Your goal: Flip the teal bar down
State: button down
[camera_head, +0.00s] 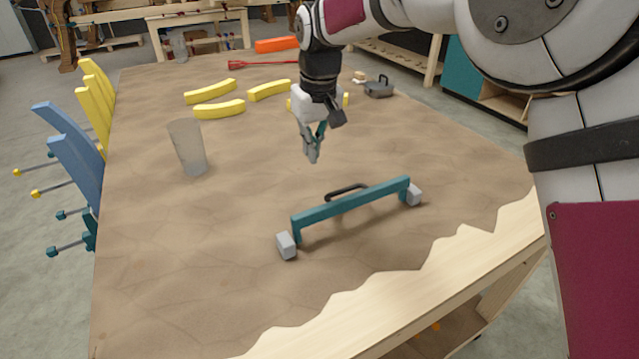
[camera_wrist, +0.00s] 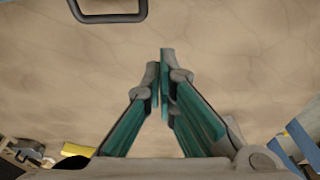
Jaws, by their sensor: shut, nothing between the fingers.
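The teal bar (camera_head: 335,210) spans two grey end blocks, the left one (camera_head: 286,245) and the right one (camera_head: 414,194), on the brown-covered table. It stands up above the tabletop, with a short arm down to each block. A dark loop handle (camera_head: 347,189) sits at its middle on the far side. A dark loop, which looks like this handle, shows at the upper left of the wrist view (camera_wrist: 110,17). My gripper (camera_head: 313,158) is shut and empty, pointing down above the table, beyond the bar and apart from it. Its fingertips meet in the wrist view (camera_wrist: 160,70).
A translucent cup (camera_head: 188,147) stands left of my gripper. Several yellow curved pieces (camera_head: 219,109) lie behind it. A dark kettle-like object (camera_head: 379,87) is at the back right. Blue chair-like pieces (camera_head: 75,160) stand beyond the left edge. The table around the bar is clear.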

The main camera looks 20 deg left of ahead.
aim_at(350, 196)
jog(key=f, duration=0.3)
jog(key=f+p, duration=0.1)
jog(key=f, duration=0.6)
jog(key=shift+w+a, duration=0.4)
jog(key=shift+s+d+r+p, duration=0.2)
jog(key=shift+s+d+p, duration=0.25)
jog(key=shift+s+d, duration=0.2)
jog(key=shift+s+d+r+p, duration=0.2)
jog(key=shift+s+d+p, duration=0.2)
jog(key=shift+s+d, duration=0.25)
jog(key=shift+w+d, duration=0.1)
jog(key=shift+w, duration=0.05)
jog(key=shift+d+r+t+y+b, duration=0.1)
jog(key=shift+d+t+y+b, duration=0.05)
jog(key=shift+t+y+b, duration=0.15)
